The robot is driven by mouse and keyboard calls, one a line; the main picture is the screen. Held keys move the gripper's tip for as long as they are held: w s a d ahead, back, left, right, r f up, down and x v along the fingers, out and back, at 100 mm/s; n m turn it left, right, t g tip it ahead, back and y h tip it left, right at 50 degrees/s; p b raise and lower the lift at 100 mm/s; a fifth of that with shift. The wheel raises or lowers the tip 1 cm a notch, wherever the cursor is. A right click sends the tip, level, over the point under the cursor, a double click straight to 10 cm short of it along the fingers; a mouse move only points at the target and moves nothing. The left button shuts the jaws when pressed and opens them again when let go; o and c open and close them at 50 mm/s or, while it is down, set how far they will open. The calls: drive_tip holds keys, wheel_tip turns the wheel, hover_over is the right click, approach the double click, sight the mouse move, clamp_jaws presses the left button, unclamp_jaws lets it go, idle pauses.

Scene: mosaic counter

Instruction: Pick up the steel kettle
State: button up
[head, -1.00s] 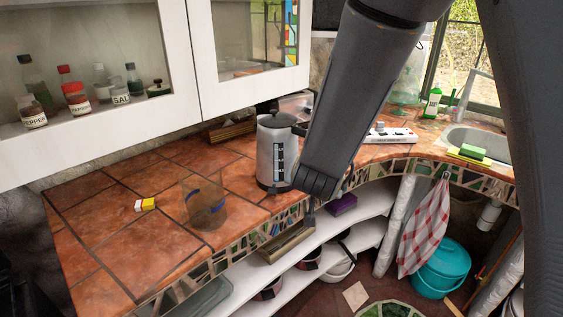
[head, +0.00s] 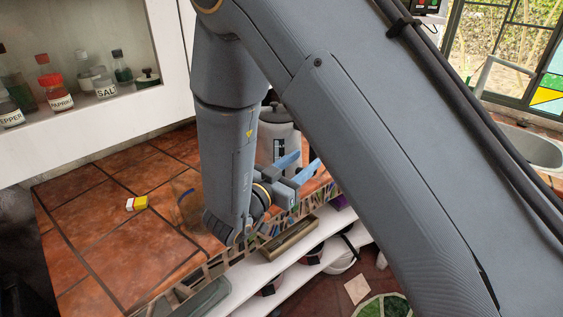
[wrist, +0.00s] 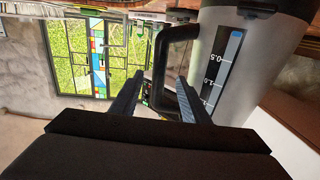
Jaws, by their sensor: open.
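The steel kettle (head: 278,132) stands on the tiled counter, partly hidden behind my arm in the head view. It has a grey body, a dark lid and a dark level strip. My gripper (head: 303,163) is open and empty just in front of the kettle. In the wrist view the kettle (wrist: 258,72) appears upside down at the right. Its black handle (wrist: 160,65) lies in line with the gap between my two fingertips (wrist: 158,82). I cannot tell whether a finger touches the handle.
A brownish transparent cup (head: 187,198) stands left of my forearm, partly hidden by it. A small yellow, white and red block (head: 136,203) lies farther left. A wall cabinet (head: 172,70) with labelled bottles hangs above. Open shelves (head: 248,300) run below the counter edge.

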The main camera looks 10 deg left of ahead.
sight(310, 156)
drive_tip(key=p+x, duration=0.2)
drive_tip(key=x, duration=0.3)
drive_tip(key=shift+d+f, duration=0.15)
clamp_jaws()
idle(1.2)
